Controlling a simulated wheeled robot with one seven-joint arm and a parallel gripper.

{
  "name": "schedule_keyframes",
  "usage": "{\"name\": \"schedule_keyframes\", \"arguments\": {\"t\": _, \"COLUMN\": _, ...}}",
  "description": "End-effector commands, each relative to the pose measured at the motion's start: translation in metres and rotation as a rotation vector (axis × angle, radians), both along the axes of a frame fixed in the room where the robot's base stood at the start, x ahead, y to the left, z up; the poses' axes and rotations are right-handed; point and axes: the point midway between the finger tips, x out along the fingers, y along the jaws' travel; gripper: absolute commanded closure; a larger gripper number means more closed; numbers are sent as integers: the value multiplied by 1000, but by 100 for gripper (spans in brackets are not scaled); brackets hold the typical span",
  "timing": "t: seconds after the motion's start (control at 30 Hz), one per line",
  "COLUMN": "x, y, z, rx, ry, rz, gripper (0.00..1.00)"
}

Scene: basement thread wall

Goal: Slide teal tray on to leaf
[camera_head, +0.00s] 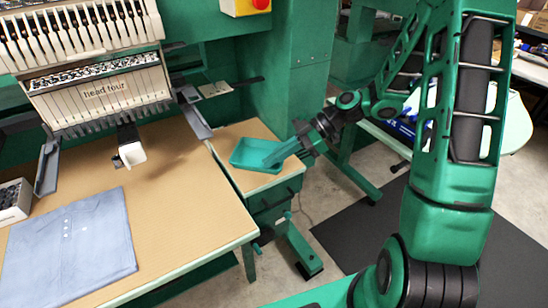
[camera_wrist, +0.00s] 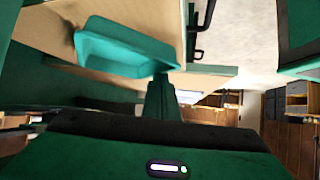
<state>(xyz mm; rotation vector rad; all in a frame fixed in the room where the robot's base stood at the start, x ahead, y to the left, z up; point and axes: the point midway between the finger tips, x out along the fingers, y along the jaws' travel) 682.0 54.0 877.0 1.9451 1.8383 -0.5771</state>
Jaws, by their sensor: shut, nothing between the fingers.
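The teal tray (camera_head: 248,150) is a shallow rectangular tray on the small tan-topped leaf (camera_head: 246,129) beside the main table. It also shows in the wrist view (camera_wrist: 130,50), with tan surface behind and below it. My gripper (camera_head: 277,157) is shut and empty, reaching in from the right at the tray's right end. In the wrist view its closed fingers (camera_wrist: 162,98) point at the tray's near edge. I cannot tell whether they touch it. The fingers hide a little of the tray's right end.
The main table (camera_head: 180,190) holds a folded blue shirt (camera_head: 75,245) and a white-and-grey box (camera_head: 14,200). The embroidery machine head (camera_head: 100,95) hangs over it. A green cabinet (camera_head: 270,85) stands behind the leaf. Dark handles (camera_head: 272,202) show below the leaf.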

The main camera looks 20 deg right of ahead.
Motion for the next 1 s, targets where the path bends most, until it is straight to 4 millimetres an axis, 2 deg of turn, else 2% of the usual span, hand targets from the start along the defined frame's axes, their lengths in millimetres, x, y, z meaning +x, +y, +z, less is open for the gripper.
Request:
{"name": "schedule_keyframes", "arguments": {"t": 0.03, "x": 0, "y": -9, "z": -9, "rx": -22, "ry": 17, "rz": -16, "gripper": 100}}
{"name": "schedule_keyframes", "arguments": {"t": 0.13, "x": 0, "y": -8, "z": -9, "rx": -22, "ry": 17, "rz": -16, "gripper": 100}}
{"name": "schedule_keyframes", "arguments": {"t": 0.4, "x": 0, "y": -7, "z": 7, "rx": -21, "ry": 13, "rz": -14, "gripper": 100}}
{"name": "schedule_keyframes", "arguments": {"t": 0.57, "x": 1, "y": -6, "z": 8, "rx": -20, "ry": 19, "rz": -12, "gripper": 100}}
{"name": "schedule_keyframes", "arguments": {"t": 0.77, "x": 0, "y": -37, "z": 8, "rx": -19, "ry": 16, "rz": -14, "gripper": 100}}
{"name": "schedule_keyframes", "arguments": {"t": 1.0, "x": -3, "y": -84, "z": 9, "rx": -18, "ry": 15, "rz": -12, "gripper": 100}}
